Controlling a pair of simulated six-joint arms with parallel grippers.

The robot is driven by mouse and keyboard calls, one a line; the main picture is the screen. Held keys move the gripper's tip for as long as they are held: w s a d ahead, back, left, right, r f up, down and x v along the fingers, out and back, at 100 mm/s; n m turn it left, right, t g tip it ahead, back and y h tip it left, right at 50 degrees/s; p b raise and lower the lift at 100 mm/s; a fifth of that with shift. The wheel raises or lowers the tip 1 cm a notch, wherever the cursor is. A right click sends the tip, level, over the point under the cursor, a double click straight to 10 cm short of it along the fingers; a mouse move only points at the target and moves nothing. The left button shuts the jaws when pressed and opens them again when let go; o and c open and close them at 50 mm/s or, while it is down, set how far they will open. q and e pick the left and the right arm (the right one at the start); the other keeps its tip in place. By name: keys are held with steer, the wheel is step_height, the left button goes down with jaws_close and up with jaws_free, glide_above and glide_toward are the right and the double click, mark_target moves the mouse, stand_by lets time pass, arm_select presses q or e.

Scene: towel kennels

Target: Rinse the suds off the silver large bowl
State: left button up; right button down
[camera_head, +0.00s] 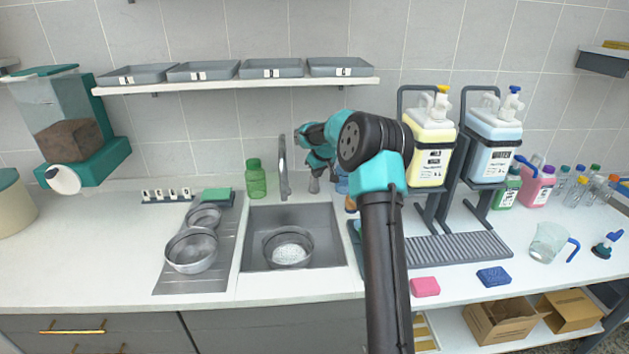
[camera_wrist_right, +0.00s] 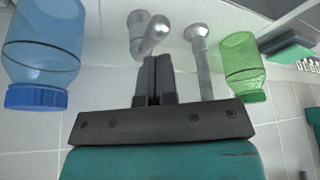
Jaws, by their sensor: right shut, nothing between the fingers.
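The silver large bowl (camera_head: 270,243) sits upright in the sink (camera_head: 254,223), with white speckled suds (camera_head: 290,253) inside. The tap spout (camera_head: 284,168) stands behind the sink, and no water stream is visible from it. My right gripper (camera_head: 314,174) is behind the sink, right of the spout. In the right wrist view, its fingers (camera_wrist_right: 155,64) are together and empty, close to the metal tap handle (camera_wrist_right: 148,34). I cannot tell whether they touch it. The spout also shows there (camera_wrist_right: 201,62). My left gripper is not in view.
A green bottle (camera_head: 256,179) stands left of the spout; a blue bottle (camera_wrist_right: 42,50) is close beside my right gripper. Two metal bowls (camera_head: 191,250) (camera_head: 204,216) sit on the drainboard (camera_head: 170,283). Dispensers (camera_head: 429,150) stand right of my arm. A shelf (camera_head: 240,85) hangs above.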

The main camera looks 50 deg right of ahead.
mark_target(316, 182)
steer(key=shift+f, duration=0.1)
stand_by(0.6)
steer(key=shift+f, duration=1.95)
stand_by(0.9)
steer(key=shift+r, duration=1.8)
steer(key=shift+r, duration=0.15)
steer(key=a+v, duration=0.1)
steer(key=v, duration=0.5)
steer(key=shift+a, duration=0.25)
steer(key=shift+r, duration=0.15)
